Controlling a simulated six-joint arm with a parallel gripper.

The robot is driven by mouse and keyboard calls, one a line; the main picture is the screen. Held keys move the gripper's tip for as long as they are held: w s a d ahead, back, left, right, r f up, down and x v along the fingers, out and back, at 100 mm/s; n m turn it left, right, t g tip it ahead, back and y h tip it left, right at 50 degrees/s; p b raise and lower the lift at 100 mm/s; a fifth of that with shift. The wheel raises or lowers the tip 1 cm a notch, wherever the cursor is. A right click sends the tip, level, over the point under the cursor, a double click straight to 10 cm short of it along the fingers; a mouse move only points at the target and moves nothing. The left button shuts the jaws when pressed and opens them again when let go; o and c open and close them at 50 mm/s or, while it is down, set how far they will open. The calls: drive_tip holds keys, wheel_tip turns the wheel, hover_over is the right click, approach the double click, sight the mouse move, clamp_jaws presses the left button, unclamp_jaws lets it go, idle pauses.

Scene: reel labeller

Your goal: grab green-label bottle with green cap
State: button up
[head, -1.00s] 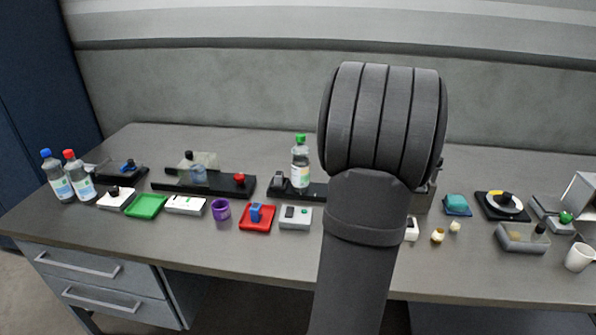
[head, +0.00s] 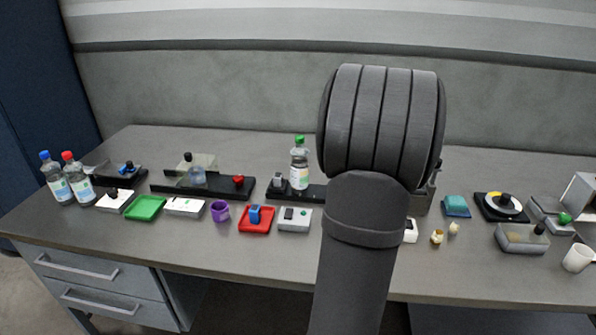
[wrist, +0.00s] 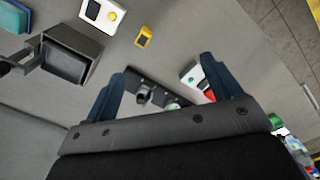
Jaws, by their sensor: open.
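The clear bottle (head: 299,172) with a green cap and a pale green-and-white label stands upright in the head view. It is on or just behind a black base (head: 318,193), left of my arm. My gripper is hidden behind the arm in the head view. In the wrist view my gripper (wrist: 161,70) is open, its two blue fingers apart with nothing held between them. A black device base (wrist: 150,88) shows between the fingers. A small pale green, clear shape (wrist: 173,103) sits at the palm's edge, mostly hidden; I cannot tell whether it is the bottle.
Bottles with blue (head: 56,182) and red (head: 76,180) caps stand at the far left. A green tray (head: 145,208), purple cup (head: 220,211), red tray (head: 267,226) and grey box (head: 295,220) line the front. A white mug (head: 577,258) is at right.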

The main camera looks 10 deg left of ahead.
drive_tip(key=n+t, duration=0.5)
drive_tip(key=n, duration=1.9)
approach(300, 144)
drive_tip(key=shift+h, duration=0.4)
drive_tip(key=x, duration=0.8)
drive_tip(key=w+a+x, duration=0.1)
drive_tip(key=x, duration=0.3)
drive_tip(key=shift+r, duration=0.25)
drive_tip(key=c, duration=1.6)
drive_tip(key=shift+r, duration=0.1)
clamp_jaws()
drive_tip(key=shift+r, duration=0.15)
